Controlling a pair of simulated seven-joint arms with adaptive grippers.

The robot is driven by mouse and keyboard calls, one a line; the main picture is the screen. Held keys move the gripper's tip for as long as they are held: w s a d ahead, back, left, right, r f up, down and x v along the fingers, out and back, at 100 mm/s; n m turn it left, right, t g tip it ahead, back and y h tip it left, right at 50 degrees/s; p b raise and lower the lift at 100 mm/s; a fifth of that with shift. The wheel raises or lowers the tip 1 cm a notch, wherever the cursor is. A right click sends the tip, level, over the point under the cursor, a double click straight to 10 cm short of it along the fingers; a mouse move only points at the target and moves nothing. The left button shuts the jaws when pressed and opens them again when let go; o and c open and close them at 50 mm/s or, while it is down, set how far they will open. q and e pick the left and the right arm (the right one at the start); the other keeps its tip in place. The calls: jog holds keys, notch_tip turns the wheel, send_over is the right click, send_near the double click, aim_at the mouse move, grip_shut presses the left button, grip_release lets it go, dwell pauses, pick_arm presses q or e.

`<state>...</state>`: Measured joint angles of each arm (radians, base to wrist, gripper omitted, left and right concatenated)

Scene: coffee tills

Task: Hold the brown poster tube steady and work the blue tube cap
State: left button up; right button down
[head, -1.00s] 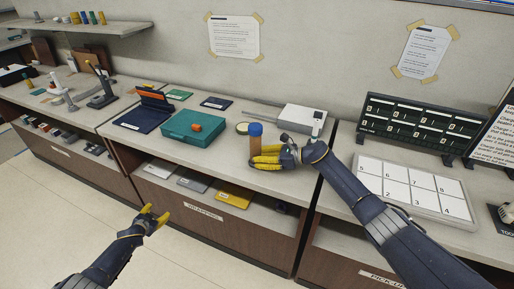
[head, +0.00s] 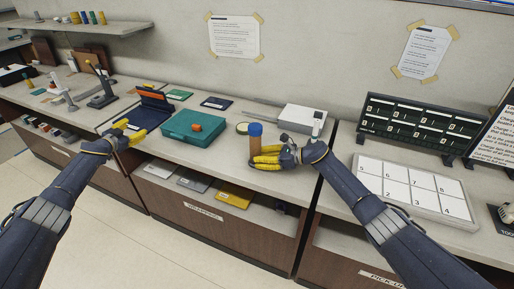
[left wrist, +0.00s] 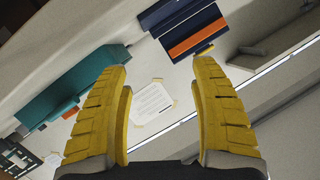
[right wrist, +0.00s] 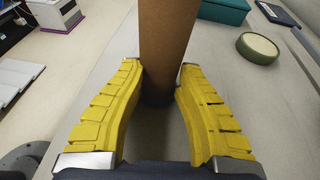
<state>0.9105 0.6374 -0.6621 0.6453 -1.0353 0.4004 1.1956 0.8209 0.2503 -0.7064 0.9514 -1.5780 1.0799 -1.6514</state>
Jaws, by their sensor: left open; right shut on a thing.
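The brown poster tube (head: 255,145) stands upright on the counter, with the blue tube cap (head: 256,128) on its top end. My right gripper (head: 265,160) is shut on the tube low down, coming from the right. In the right wrist view the tube (right wrist: 166,45) rises between the yellow fingers (right wrist: 160,88); its cap is out of that view. My left gripper (head: 128,134) is open and empty over the front left of the counter, near the dark blue folder and well left of the tube. In the left wrist view its fingers (left wrist: 160,75) are spread apart.
A teal box (head: 190,128) with an orange item on it lies between my left gripper and the tube. A dark blue folder (head: 150,115) is beside it. A round green-rimmed dish (head: 241,128) and a grey box (head: 300,118) stand near the tube.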

jog(key=shift+f, duration=0.1)
pick_arm(q)
jog(key=w+d+r+m+h, duration=0.1)
jog(key=w+d+r+h, duration=0.15)
jog(key=d+r, duration=0.35)
jog(key=w+d+r+m+h, duration=0.1)
jog(key=w+d+r+m, duration=0.15)
jog(key=r, duration=0.55)
jog(key=d+m+g+h, duration=0.4)
jog(key=d+m, duration=0.3)
jog(key=d, duration=1.1)
notch_tip(320, 180, up, 3)
jog(key=m+g+y, duration=0.9)
jog(key=m+g, duration=0.2)
jog(key=m, duration=0.7)
send_over(256, 126)
jog(key=w, duration=0.1)
jog(key=shift+r, duration=0.15)
jog(key=shift+s+r+m+y, duration=0.25)
jog(key=shift+s+r+y, duration=0.15)
jog(key=shift+s+y, duration=0.05)
jog(key=shift+f, duration=4.35)
